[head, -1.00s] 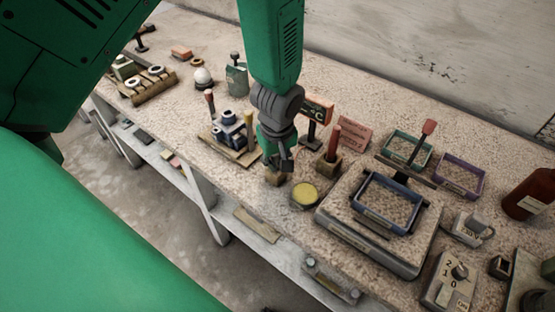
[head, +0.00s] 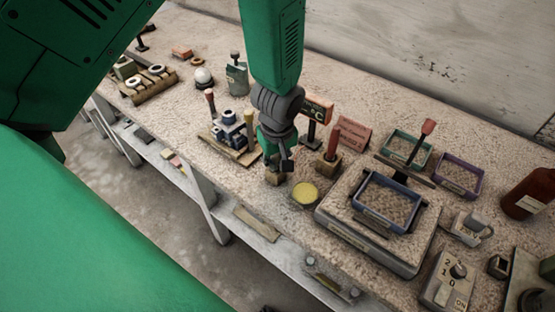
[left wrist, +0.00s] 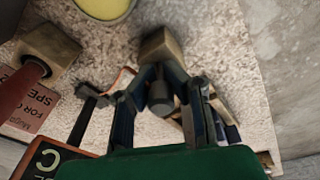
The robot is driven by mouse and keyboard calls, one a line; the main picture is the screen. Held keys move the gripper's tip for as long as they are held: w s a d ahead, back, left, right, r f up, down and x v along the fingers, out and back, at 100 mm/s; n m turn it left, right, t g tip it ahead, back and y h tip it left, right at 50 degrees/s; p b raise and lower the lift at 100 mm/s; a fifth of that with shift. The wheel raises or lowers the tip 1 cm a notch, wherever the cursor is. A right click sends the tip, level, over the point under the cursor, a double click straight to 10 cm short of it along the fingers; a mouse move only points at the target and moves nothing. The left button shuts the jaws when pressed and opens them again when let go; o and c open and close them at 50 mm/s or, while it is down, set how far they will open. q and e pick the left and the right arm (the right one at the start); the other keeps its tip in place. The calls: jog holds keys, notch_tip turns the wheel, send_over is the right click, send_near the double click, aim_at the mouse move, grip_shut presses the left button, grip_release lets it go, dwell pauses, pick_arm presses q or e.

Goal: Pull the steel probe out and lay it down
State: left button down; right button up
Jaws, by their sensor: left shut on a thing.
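My left gripper (head: 281,163) points down over a small wooden block (head: 274,179) near the bench's front edge. In the left wrist view the gripper (left wrist: 162,78) is shut on a dark grey rod, the steel probe (left wrist: 160,97), whose round upper end shows between the fingers. The wooden block shows just beyond the fingertips in that view (left wrist: 166,45). The probe's lower part is hidden, so I cannot tell how deep it sits in the block. In the head view the fingers hide the probe. My right gripper is not in view.
A yellow round dish (head: 305,193) lies close to the right of the block. A red-handled tool stands in another wooden block (head: 328,166) behind it. A wooden rack with blue parts (head: 231,137) is on the left. A scale (head: 345,232) carries a blue tray (head: 418,217).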

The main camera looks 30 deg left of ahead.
pick_arm(q)
jog(key=shift+f, duration=0.5)
jog(key=c, duration=1.6)
grip_release()
jog(key=shift+r, duration=0.1)
jog(key=shift+r+p, duration=1.75)
jog(key=shift+r, duration=0.2)
jog(key=shift+f, duration=0.1)
